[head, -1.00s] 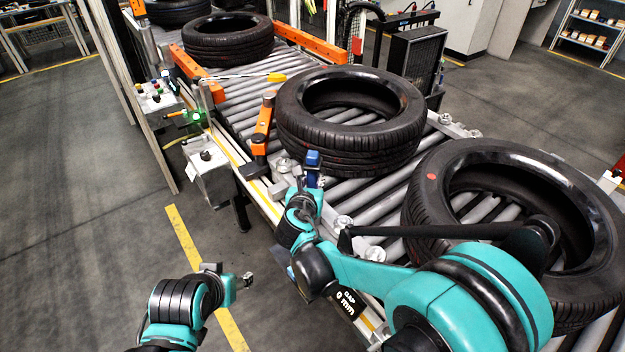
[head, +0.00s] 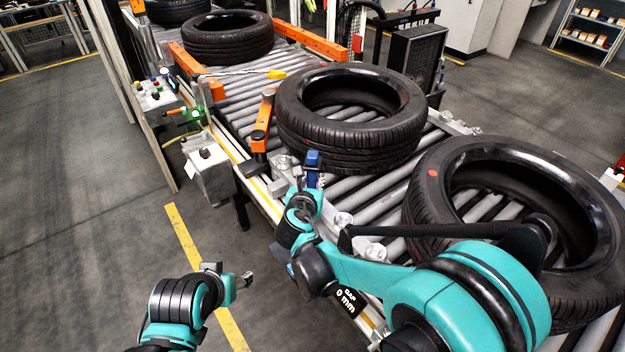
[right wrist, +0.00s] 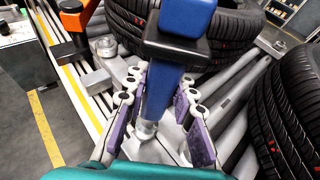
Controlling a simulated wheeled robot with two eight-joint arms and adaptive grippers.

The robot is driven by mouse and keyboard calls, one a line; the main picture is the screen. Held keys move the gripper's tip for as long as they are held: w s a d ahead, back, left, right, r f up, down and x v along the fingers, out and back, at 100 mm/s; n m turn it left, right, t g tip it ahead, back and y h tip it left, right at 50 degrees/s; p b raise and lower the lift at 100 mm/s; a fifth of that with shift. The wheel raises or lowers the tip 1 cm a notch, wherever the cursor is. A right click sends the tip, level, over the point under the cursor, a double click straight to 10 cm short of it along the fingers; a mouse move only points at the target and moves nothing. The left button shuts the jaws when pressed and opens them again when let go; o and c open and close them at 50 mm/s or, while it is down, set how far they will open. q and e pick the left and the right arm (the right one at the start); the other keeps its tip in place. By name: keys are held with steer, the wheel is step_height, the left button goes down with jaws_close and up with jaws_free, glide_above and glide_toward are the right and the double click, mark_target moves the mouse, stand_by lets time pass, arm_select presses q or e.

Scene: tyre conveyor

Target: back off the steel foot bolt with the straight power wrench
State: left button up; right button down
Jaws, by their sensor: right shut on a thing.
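My right gripper (head: 308,192) is shut on the blue and black straight power wrench (head: 313,163) at the near side of the conveyor. In the right wrist view the gripper's purple-padded fingers (right wrist: 163,82) lie on both sides of the wrench's blue body (right wrist: 185,22). A round silver fitting (right wrist: 147,129) shows by the wrench's narrow end; I cannot tell whether it is the steel foot bolt or whether they touch. My left gripper (head: 243,281) hangs over the floor, away from the conveyor; its finger state is unclear.
Tyres (head: 350,120) lie flat on the rollers, one (head: 430,200) close to the right of my right arm. An orange-capped arm (head: 262,120) stands left of the wrench. A grey box (head: 208,175) stands beside the conveyor. The floor at left is clear.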

mark_target(311, 162)
steer(key=shift+f+b, duration=0.3)
steer(key=shift+f, duration=0.05)
steer(key=shift+s, duration=0.15)
stand_by(0.7)
steer(key=shift+r, duration=0.2)
stand_by(0.9)
steer(key=shift+r+p, duration=0.35)
steer(key=shift+r, duration=0.35)
steer(key=shift+r+p, duration=2.2)
steer(key=shift+r, duration=0.75)
